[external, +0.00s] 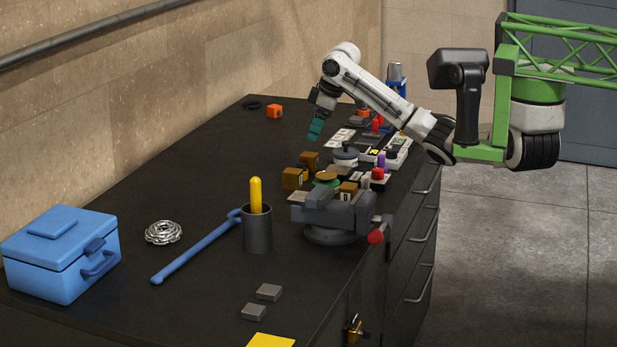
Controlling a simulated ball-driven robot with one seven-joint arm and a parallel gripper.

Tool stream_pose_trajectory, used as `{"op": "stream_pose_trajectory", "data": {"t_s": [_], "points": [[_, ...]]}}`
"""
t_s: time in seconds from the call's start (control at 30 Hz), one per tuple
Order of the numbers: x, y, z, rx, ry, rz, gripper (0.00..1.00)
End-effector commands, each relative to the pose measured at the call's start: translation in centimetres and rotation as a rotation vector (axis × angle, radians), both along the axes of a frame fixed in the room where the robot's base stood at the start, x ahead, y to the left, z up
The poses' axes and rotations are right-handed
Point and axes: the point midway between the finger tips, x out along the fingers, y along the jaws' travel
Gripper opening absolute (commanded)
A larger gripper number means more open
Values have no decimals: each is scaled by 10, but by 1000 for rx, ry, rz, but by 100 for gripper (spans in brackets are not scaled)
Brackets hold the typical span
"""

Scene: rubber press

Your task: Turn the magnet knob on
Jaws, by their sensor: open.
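My gripper (315,129), with teal fingertips, hangs from my white arm above the far part of the dark workbench. It is open, and I see nothing between its fingers. It is above and to the left of a dark round knob-like part with a pale base (345,156), apart from it. A red-topped part (377,174) stands to the right of that part, near the bench's right edge. I cannot tell which of these is the magnet knob, nor its setting. Small parts crowd together there and partly hide one another.
A grey vise (334,214) with a red-ended handle stands in front of the cluster, and brown blocks (294,178) sit beside it. A dark cup (257,230) holds a yellow rod. A blue toolbox (60,255) is at the front left. The bench's far left is mostly clear.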

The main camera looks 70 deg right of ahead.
Motion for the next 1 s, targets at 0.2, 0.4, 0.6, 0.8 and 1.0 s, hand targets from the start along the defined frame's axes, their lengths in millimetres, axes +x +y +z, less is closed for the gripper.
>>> {"op": "stream_pose_trajectory", "data": {"t_s": [0.2,0.4,0.6,0.8,1.0], "points": [[-117,-85,-23,-17,297,-55,62],[-147,-100,-32,-9,373,-63,62],[-147,-101,-59,-5,373,-64,62],[-146,-103,-93,-8,371,-65,62],[-145,-105,-122,-9,370,-64,62]]}}
